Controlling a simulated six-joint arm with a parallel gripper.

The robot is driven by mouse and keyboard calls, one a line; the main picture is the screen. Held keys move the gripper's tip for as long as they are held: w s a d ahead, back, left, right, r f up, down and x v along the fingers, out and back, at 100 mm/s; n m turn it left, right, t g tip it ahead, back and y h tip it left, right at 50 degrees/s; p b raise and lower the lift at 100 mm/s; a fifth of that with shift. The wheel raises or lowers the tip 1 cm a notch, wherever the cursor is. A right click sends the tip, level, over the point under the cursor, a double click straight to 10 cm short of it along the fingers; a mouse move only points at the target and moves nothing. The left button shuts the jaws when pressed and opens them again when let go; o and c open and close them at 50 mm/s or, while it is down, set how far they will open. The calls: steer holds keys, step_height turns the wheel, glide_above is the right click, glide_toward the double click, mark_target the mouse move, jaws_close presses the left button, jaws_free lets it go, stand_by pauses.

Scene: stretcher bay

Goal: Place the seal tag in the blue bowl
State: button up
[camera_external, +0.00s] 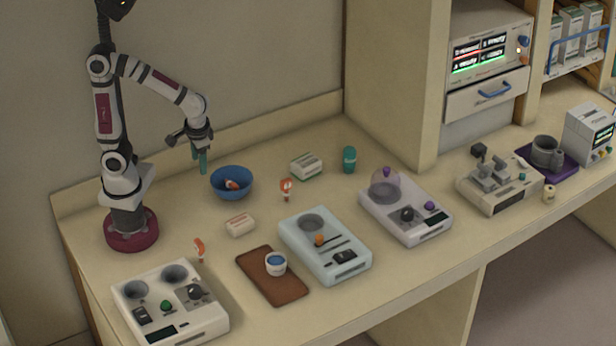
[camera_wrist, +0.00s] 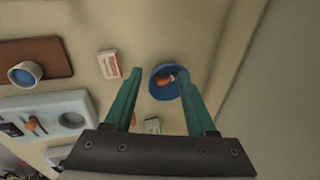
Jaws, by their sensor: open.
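The blue bowl (camera_external: 231,194) stands on the counter in front of my arm. A small orange-and-white piece (camera_external: 232,185), which looks like a seal tag, lies inside it; the piece also shows in the bowl in the wrist view (camera_wrist: 166,80). Two similar orange-and-white tags stand on the counter, one right of the bowl (camera_external: 286,187) and one nearer the front left (camera_external: 199,247). My gripper (camera_external: 200,163) is open and empty, raised above the counter just behind and left of the bowl. In the wrist view its green fingers (camera_wrist: 158,73) show on either side of the bowl (camera_wrist: 156,92).
A white box (camera_external: 240,225), a green-and-white carton (camera_external: 306,166) and a teal bottle (camera_external: 349,159) stand near the bowl. A brown tray (camera_external: 285,293) with a cup and several devices (camera_external: 325,248) fill the front. A wall rises behind.

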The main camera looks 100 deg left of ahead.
steer(key=s+d+r+m+t+h, duration=0.1)
steer(key=s+d+m, duration=0.5)
steer(key=m, duration=0.8)
steer(key=shift+s+d+r, duration=0.2)
steer(key=shift+s, duration=0.75)
